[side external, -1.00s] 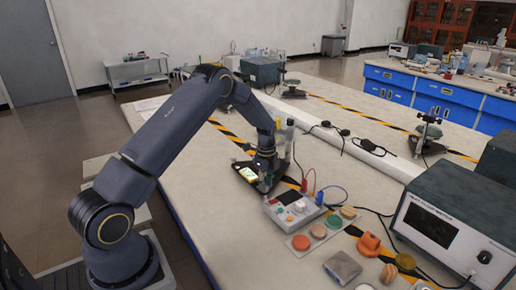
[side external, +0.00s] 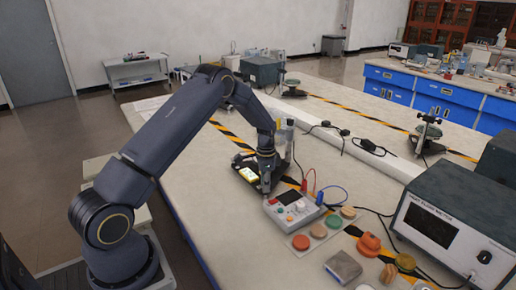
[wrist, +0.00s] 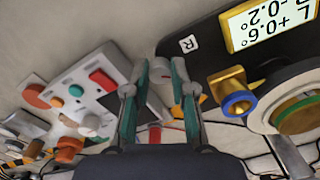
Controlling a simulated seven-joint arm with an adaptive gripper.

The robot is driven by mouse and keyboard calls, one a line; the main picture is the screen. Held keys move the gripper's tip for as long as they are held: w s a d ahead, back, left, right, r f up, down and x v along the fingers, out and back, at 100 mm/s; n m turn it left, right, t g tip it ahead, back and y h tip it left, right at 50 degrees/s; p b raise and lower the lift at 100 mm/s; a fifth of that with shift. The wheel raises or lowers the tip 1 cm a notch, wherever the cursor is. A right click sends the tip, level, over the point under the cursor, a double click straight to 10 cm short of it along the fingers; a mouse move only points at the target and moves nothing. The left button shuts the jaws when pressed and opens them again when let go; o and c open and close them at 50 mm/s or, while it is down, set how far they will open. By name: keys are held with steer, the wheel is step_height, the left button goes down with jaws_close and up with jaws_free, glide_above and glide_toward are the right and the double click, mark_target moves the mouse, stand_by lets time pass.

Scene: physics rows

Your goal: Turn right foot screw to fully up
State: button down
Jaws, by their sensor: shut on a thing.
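A dark levelling base (side external: 242,174) with a lit display (side external: 249,173) lies on the bench under my gripper (side external: 266,185). In the wrist view the display (wrist: 268,24) shows "L +0.6°" and "-0.2°". An "R" label (wrist: 188,44) marks the base corner beside my fingertips. My gripper (wrist: 157,75) has its two teal-padded fingers around a pale grey foot screw (wrist: 160,68) at this corner and is shut on it. The fingers hide much of the screw, so its height is hard to tell. A brass knob with a blue ring (wrist: 237,96) sits nearby on the base.
A grey control box (side external: 291,207) with coloured buttons and leads stands close to the right of my gripper. Coloured discs (side external: 318,230) lie in front of it. A heat flow meter (side external: 440,230) stands at the right. Bench space left of the base is clear.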

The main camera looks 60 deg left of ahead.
steer(key=n, duration=0.5)
steer(key=shift+n, duration=0.3)
steer(key=n, duration=0.5)
steer(key=shift+d, duration=0.1)
steer(key=n, duration=0.5)
steer(key=shift+n, duration=0.4)
steer(key=n, duration=0.4)
steer(key=shift+n, duration=0.4)
steer(key=c, duration=1)
jaws_free()
steer(key=shift+o, duration=0.2)
steer(key=shift+r, duration=0.1)
